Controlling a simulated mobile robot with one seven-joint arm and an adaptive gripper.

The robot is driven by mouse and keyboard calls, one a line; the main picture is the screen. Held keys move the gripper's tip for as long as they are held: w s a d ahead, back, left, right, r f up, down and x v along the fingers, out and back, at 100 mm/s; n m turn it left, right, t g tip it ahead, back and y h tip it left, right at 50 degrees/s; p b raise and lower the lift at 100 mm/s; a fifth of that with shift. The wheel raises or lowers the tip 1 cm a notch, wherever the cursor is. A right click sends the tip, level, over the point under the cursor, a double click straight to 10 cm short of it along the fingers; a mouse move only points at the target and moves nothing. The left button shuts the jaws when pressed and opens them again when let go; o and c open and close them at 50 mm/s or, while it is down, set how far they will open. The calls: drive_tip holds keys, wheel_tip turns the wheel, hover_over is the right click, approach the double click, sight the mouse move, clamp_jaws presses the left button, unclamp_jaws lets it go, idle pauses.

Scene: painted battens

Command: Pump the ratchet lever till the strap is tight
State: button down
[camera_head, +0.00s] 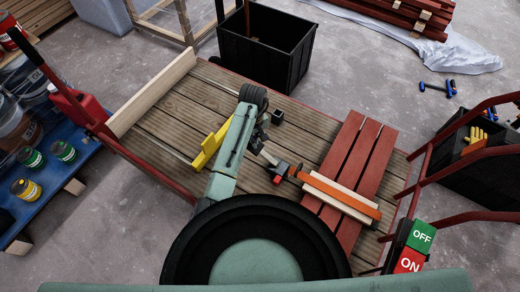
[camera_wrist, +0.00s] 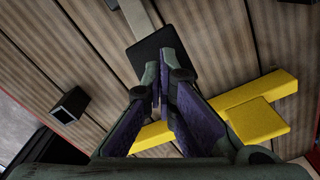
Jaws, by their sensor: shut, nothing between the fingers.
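The orange strap (camera_head: 340,196) runs over a pale wooden batten (camera_head: 335,188) laid across the red battens (camera_head: 355,150) on the cart deck. The ratchet (camera_head: 281,170), dark with a red part beside it, sits at the strap's left end. Its grey lever (camera_head: 268,157) points up-left to a black grip; it also shows in the wrist view (camera_wrist: 138,18), with the dark grip (camera_wrist: 153,50) below it. My gripper (camera_wrist: 162,80) is shut and empty, its tips overlapping the grip in the wrist view; contact cannot be told.
A yellow piece (camera_head: 209,147) and a small black block (camera_head: 277,117) lie on the plank deck near my arm. A pale board (camera_head: 152,92) edges the deck's left. A black crate (camera_head: 266,48) stands behind. A red handrail and ON/OFF switch (camera_head: 410,255) are at right.

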drive_tip(key=shift+f+b, duration=0.75)
drive_tip(key=shift+f, duration=1.15)
drive_tip(key=shift+r, duration=0.1)
wheel_tip(320, 180, up, 10)
drive_tip(key=p, duration=1.1)
drive_tip(key=shift+r, duration=0.25)
drive_tip(key=shift+w+d, duration=0.1)
